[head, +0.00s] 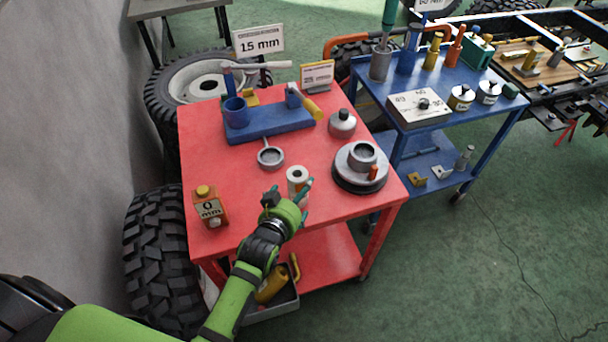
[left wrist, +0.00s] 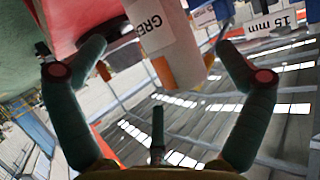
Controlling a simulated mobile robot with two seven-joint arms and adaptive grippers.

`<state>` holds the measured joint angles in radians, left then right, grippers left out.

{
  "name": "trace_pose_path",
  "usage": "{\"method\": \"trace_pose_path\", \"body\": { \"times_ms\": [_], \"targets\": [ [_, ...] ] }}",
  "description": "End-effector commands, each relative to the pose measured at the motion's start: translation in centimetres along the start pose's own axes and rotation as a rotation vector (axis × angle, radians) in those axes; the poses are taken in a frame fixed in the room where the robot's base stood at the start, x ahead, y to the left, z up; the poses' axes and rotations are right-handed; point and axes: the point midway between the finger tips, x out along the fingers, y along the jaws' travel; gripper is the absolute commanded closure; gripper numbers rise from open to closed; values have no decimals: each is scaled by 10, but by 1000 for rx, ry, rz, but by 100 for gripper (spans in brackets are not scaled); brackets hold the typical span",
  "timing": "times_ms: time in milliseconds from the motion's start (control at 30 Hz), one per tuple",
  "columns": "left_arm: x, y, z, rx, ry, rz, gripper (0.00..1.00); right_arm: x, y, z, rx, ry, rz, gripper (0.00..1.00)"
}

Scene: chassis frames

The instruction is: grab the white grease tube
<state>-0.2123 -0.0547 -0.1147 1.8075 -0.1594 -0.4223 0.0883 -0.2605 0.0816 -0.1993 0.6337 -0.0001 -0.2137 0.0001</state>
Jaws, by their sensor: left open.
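My left gripper (head: 289,191) is open at the near side of the tube. In the left wrist view my left gripper's fingers (left wrist: 160,50) are apart, with the tube between and beyond them. I cannot tell whether either finger touches it. The lower part of the tube is partly hidden by the gripper in the head view. My right gripper is not in view.
A round grey part on a dark disc (head: 361,183) is at the right, a small ring with a handle (head: 270,157) behind. A blue fixture (head: 270,125) is farther back. A blue cart (head: 460,110) stands to the right.

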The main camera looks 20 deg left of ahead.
Motion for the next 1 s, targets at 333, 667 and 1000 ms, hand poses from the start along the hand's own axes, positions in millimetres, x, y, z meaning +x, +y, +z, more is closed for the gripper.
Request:
{"method": "trace_pose_path", "body": {
  "times_ms": [333, 667, 1000],
  "targets": [
    [31, -2, 1, -1, -2, -1, 0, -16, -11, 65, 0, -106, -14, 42],
    [63, -2, 6, -1, -3, 0, 0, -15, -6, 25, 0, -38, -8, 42],
    [64, -2, 6, -1, -3, 0, 32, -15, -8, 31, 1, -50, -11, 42]
  ]
}}
